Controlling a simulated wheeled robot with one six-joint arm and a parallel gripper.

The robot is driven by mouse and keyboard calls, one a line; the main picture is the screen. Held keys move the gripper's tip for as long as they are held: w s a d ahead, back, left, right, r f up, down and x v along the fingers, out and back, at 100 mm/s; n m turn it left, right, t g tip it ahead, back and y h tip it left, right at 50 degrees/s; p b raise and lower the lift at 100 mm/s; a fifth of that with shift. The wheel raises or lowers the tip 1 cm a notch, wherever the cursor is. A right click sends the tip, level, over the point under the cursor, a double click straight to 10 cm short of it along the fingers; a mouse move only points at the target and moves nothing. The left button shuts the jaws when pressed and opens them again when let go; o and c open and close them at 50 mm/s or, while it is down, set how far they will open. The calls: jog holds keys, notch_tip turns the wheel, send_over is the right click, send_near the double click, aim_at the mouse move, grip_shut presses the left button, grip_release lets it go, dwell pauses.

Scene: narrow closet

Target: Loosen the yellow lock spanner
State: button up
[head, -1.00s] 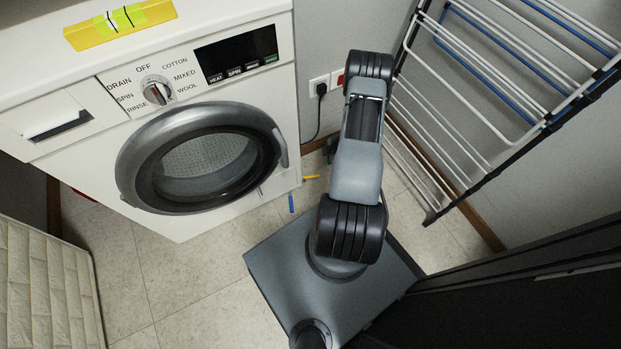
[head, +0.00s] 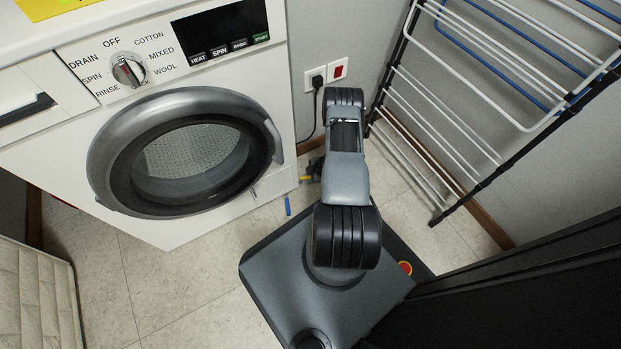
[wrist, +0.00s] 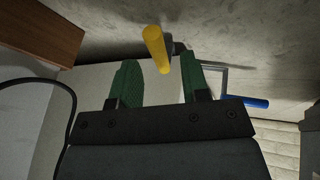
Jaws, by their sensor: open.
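The yellow lock spanner (wrist: 157,48) shows as a yellow handle in the wrist view, just beyond and between my green fingertips. In the head view only a small yellow bit (head: 306,179) shows low by the washing machine's right edge, next to a dark part of my arm's end. My gripper (wrist: 160,70) is open, with one green finger on each side and nothing seen held between them. I cannot tell whether a finger touches the handle. In the head view my arm mostly hides the gripper.
A blue handle (wrist: 247,102) on a grey bracket is right of my gripper; it also shows in the head view (head: 287,206). The washing machine (head: 170,228) stands left, a drying rack (head: 470,205) right. A black cable (head: 312,120) hangs from the wall socket.

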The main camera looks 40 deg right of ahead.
jog(key=shift+w+a+f, duration=0.15)
jog(key=shift+w+f, duration=0.1)
jog(key=shift+f, duration=0.35)
grip_shut()
